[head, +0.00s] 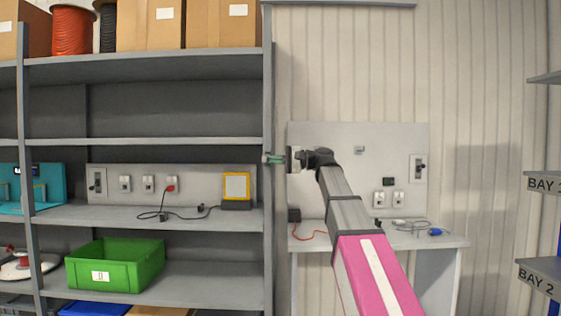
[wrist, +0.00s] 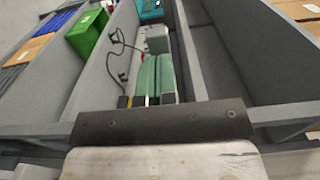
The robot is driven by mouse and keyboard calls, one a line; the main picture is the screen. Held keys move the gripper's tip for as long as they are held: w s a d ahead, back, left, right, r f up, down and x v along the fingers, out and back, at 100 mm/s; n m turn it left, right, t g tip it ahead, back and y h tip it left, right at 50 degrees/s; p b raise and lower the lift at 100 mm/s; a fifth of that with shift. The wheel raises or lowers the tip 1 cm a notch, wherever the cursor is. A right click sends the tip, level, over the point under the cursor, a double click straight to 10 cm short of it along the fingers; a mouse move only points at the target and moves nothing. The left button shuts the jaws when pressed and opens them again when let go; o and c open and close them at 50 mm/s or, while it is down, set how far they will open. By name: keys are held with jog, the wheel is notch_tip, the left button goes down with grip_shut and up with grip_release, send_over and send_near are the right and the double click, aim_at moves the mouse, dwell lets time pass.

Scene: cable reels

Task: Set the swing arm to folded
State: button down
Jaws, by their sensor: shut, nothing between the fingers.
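My gripper (head: 269,159) is at the right upright of the shelf unit, pointing left, with its green fingers together and nothing seen between them. The green fingers also show side by side in the wrist view (wrist: 157,68). I cannot make out for certain any part that is the swing arm; my gripper and arm cover some of the wall panel (head: 390,140) behind them. A yellow-framed piece on a dark base (head: 236,186) stands on the middle shelf, left of and below my gripper in the head view.
The grey shelf upright (head: 268,240) stands close to my gripper. A green crate (head: 115,268) sits on the lower shelf. A black cable (head: 180,213) lies on the middle shelf. A bench (head: 440,242) with a blue-ended cable (head: 435,231) stands at right.

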jog(key=shift+a, duration=0.1)
dwell(0.3)
jog(key=w+a+m+t+h, duration=0.3)
jog(key=a+m+t+h, duration=0.2)
jog(key=a+m+t, duration=0.6)
jog(key=w+a+m+t+h, duration=0.6)
jog(key=w+a+h, duration=0.3)
jog(key=w+h, duration=0.3)
dwell(1.5)
